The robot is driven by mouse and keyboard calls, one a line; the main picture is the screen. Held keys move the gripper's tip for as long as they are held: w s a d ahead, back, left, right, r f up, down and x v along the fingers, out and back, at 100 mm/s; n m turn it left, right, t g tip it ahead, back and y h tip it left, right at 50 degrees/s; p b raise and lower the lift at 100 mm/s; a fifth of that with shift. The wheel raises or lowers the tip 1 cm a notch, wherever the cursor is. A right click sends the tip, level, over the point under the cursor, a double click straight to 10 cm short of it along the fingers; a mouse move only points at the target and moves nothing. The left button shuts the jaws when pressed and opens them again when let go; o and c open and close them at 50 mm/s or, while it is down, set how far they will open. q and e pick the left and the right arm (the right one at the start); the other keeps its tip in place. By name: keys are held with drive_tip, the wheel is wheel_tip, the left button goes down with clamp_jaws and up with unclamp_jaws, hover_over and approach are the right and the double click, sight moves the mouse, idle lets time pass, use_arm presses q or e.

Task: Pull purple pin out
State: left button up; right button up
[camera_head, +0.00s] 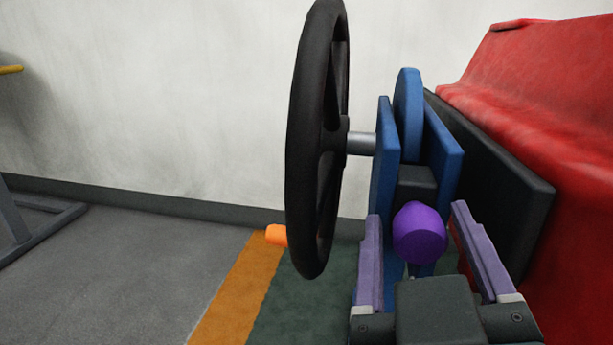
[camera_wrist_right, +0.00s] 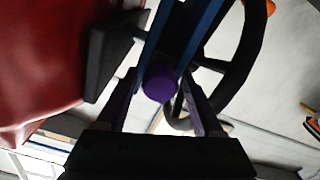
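The purple pin (camera_head: 420,233) shows its rounded, faceted head in front of a dark block, between two blue plates (camera_head: 384,170). My right gripper (camera_head: 418,222) is open, with its purple-grey fingers to the left and right of the pin head. Gaps show between the fingers and the head in the head view. In the right wrist view the purple head (camera_wrist_right: 159,84) also lies between the two spread fingers. The pin's shaft is hidden. My left gripper is in neither view.
A black handwheel (camera_head: 318,140) on a grey shaft stands just left of the blue plates, with an orange handle (camera_head: 276,235) low on it. A dark plate (camera_head: 500,190) and a red tank (camera_head: 560,100) stand close on the right. Open floor lies to the left.

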clamp_jaws()
idle(0.3)
idle(0.8)
